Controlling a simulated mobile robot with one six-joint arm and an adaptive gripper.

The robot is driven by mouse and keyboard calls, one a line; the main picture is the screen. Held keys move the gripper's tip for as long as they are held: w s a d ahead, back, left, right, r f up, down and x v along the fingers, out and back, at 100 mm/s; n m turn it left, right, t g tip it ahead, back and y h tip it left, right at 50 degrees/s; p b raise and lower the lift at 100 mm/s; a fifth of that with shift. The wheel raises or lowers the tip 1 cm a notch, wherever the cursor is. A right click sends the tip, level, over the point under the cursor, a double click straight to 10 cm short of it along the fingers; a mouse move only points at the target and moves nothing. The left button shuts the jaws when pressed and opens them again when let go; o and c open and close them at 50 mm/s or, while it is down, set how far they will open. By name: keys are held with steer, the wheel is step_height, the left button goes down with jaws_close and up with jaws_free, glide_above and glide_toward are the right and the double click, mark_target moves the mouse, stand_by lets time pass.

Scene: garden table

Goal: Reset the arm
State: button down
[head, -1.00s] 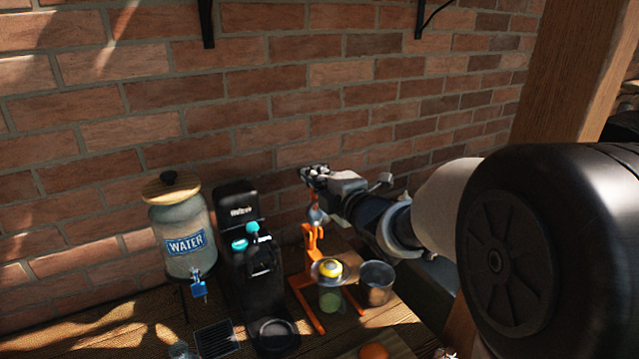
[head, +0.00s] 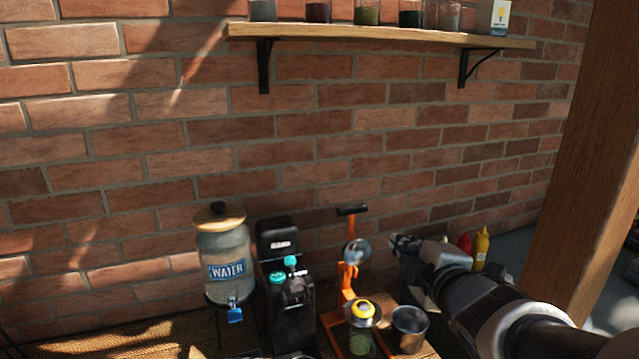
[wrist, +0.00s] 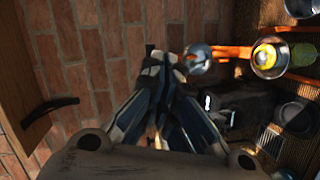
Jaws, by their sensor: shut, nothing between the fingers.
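My gripper (head: 405,243) is at the lower right of the head view, beside the orange juicer (head: 347,275) and above the metal cup (head: 409,328). In the wrist view my gripper (wrist: 165,60) is shut and empty, with its fingers together. The juicer, with a yellow fruit half on its bowl, shows at the upper right of the wrist view. A glass with green contents (head: 361,341) stands under the juicer bowl.
A water dispenser (head: 226,268) and a black coffee machine (head: 285,300) stand left of the juicer. A shelf (head: 380,38) with several jars is above. Red and yellow bottles (head: 480,248) stand behind my arm. A wooden post (head: 595,160) rises at right.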

steer(key=s+a+f+m+g, duration=0.1)
steer(key=s+f+m+g, duration=0.2)
steer(key=s, duration=0.6)
steer(key=s+a+f+m+g+h, duration=0.1)
steer(key=s+f+m+g, duration=0.3)
steer(key=s+m, duration=0.3)
steer(key=s+a+f+m+g, duration=0.1)
steer(key=s+f+m+g, duration=0.2)
steer(key=s, duration=0.9)
steer(key=f+m, duration=0.1)
steer(key=m, duration=0.2)
steer(key=shift+a+g, duration=0.25)
steer(key=shift+g, duration=0.15)
